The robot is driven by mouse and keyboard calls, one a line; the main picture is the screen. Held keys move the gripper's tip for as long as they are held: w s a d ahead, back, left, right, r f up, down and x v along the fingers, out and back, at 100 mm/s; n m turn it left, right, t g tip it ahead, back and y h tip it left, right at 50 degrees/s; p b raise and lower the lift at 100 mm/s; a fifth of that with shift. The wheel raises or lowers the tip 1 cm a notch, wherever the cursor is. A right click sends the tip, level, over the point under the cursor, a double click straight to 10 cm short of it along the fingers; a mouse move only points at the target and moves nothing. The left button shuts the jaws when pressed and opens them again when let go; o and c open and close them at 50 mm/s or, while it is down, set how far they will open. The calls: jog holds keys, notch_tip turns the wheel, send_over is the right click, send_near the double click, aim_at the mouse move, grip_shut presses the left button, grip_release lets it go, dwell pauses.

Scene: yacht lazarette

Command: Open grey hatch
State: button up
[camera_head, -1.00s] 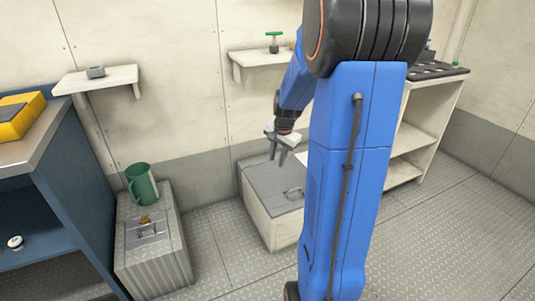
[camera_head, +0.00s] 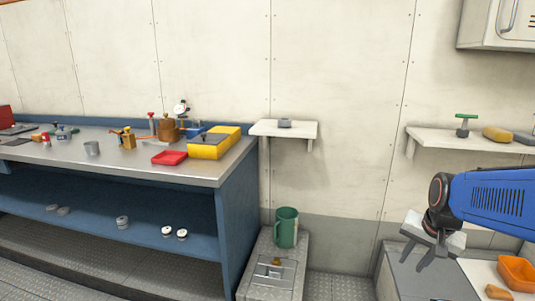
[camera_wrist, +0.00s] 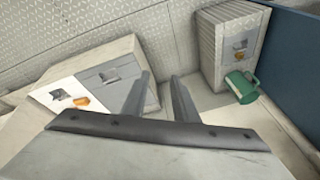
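A low pale box carries a flat grey hatch (camera_head: 404,280) on its top, at the lower right of the head view. In the wrist view the grey hatch (camera_wrist: 98,88) lies left of my fingers, with a small handle on it; it looks closed. My gripper (camera_head: 416,257) is above the hatch's box in the head view, partly covering the hatch. Its two fingers (camera_wrist: 160,98) are apart with nothing between them. The fingers look clear of the handle. The handle does not show clearly in the head view.
A ribbed grey box (camera_head: 268,290) with a latch panel and a green mug (camera_head: 286,228) stands left of the hatch's box. An orange tray (camera_head: 519,272) lies right of the hatch. Shelves (camera_head: 460,139) hang above. A blue workbench (camera_head: 238,215) fills the left.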

jog(key=s+a+r+n, duration=0.1)
jog(key=s+a+n, duration=0.2)
jog(key=s, duration=0.4)
jog(key=s+a+n+t, duration=0.1)
jog(key=s+a+n, duration=0.3)
jog(key=s+a, duration=0.2)
jog(key=shift+s+a+r+n+y, duration=0.3)
jog(key=shift+s+r, duration=0.1)
jog(key=shift+s, duration=0.6)
jog(key=shift+s+a, duration=0.1)
jog(key=shift+s, duration=0.15)
grip_shut()
jog(key=shift+w+f, duration=0.1)
jog(key=shift+w, duration=0.05)
